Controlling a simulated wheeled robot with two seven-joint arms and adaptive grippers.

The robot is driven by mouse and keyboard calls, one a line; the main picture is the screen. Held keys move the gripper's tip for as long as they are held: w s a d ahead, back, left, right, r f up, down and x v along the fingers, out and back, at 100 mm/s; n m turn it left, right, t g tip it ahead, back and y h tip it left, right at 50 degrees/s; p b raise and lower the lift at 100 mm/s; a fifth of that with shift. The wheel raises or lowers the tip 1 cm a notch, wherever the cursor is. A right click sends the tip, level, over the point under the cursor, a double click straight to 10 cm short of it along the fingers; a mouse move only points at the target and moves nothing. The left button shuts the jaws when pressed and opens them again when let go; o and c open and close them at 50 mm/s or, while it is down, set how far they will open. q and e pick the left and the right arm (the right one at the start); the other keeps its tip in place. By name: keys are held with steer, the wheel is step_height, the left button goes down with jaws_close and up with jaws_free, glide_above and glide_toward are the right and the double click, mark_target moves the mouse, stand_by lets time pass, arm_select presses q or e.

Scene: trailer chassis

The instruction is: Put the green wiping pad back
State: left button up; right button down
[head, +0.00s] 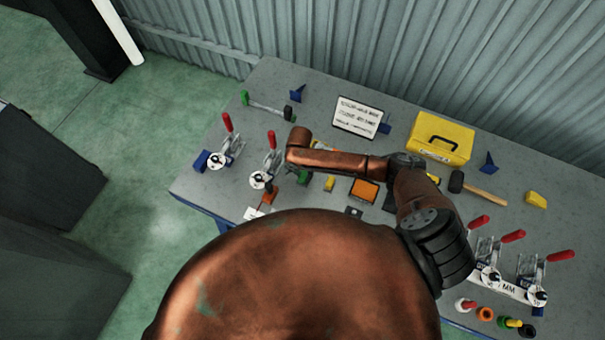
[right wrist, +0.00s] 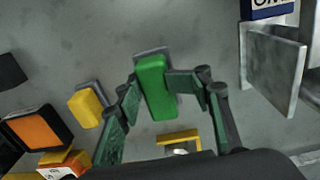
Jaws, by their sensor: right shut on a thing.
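The green wiping pad (right wrist: 155,90) is between the two fingers of my right gripper (right wrist: 153,84) in the right wrist view. The fingers are shut on its sides. A thin grey plate (right wrist: 152,52) shows behind the pad's far end; I cannot tell whether the pad touches it. In the head view the green pad (head: 304,178) shows small below the bent end of my right arm, and the gripper there is mostly hidden by the arm. My left gripper is not in view.
A yellow pad (right wrist: 88,106) lies on a similar plate to the left, beside an orange pad in a black frame (right wrist: 32,130). A metal bracket (right wrist: 274,66) stands close on the right. Red-handled clamps (head: 270,160), a yellow toolbox (head: 441,139) and a hammer (head: 478,188) are on the bench.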

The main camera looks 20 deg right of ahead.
steer(key=c, duration=1.2)
jaws_free()
steer(key=shift+f, duration=0.1)
steer(key=shift+o, duration=0.2)
step_height(320, 180, up, 12)
steer(key=shift+w+a, duration=0.15)
steer(key=shift+w, duration=0.05)
